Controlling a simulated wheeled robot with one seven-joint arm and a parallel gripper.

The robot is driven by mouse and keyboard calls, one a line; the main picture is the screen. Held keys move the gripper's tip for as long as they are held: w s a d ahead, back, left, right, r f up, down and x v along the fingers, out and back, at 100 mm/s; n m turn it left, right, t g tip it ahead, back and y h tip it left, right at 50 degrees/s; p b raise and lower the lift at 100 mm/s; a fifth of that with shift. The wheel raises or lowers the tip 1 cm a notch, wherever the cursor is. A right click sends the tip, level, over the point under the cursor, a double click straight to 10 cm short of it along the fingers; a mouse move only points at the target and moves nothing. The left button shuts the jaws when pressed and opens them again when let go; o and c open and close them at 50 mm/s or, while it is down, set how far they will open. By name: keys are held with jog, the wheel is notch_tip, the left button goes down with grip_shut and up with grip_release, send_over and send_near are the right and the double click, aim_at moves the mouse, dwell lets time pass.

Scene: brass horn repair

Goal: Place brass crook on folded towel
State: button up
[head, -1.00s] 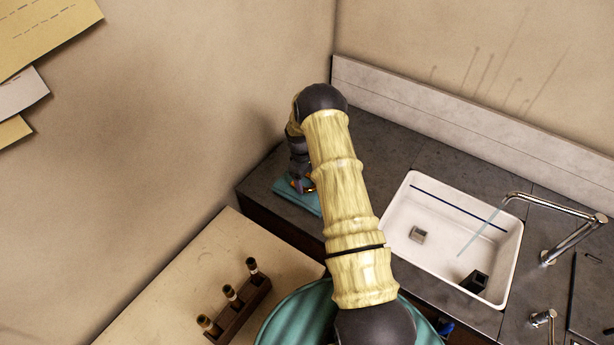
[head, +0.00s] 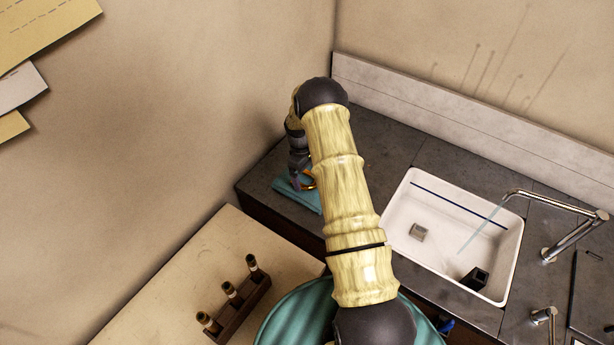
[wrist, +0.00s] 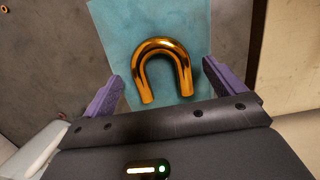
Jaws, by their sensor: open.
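The brass crook (wrist: 162,47), a shiny U-shaped tube, lies on the folded teal towel (wrist: 120,25) in the wrist view, its bend away from my gripper and its two ends toward it. My gripper (wrist: 163,76) is open, with its purple fingers apart on either side of the crook and none closed on it. In the head view the towel (head: 304,200) lies at the counter's left end, under my gripper (head: 300,184). My arm and gripper hide part of the towel there, and only a bit of the crook shows.
A white sink (head: 430,255) with a chrome faucet (head: 560,212) is set in the dark counter (head: 385,150) to the right. A wooden rack (head: 240,308) with several mouthpieces stands on the pale bench (head: 180,295) at the lower left. A wall borders the counter's left end.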

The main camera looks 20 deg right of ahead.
notch_tip(320, 180, up, 11)
jog(key=w+b, duration=0.1)
jog(key=b, duration=0.3)
jog(key=shift+w+a, duration=0.2)
jog(key=shift+a, duration=0.25)
jog(key=s+a+r+m+t, duration=0.2)
jog(key=s+a+r+m, duration=0.1)
jog(key=s+a+r, duration=0.6)
jog(key=s+a+r+m+t+y, duration=0.1)
jog(key=s+a+m+t, duration=0.1)
jog(key=s, duration=1.6)
jog(key=shift+s+a+r+m, duration=0.15)
jog(key=shift+s+r+m, duration=0.25)
jog(key=shift+m, duration=0.5)
jog(key=shift+w, duration=0.1)
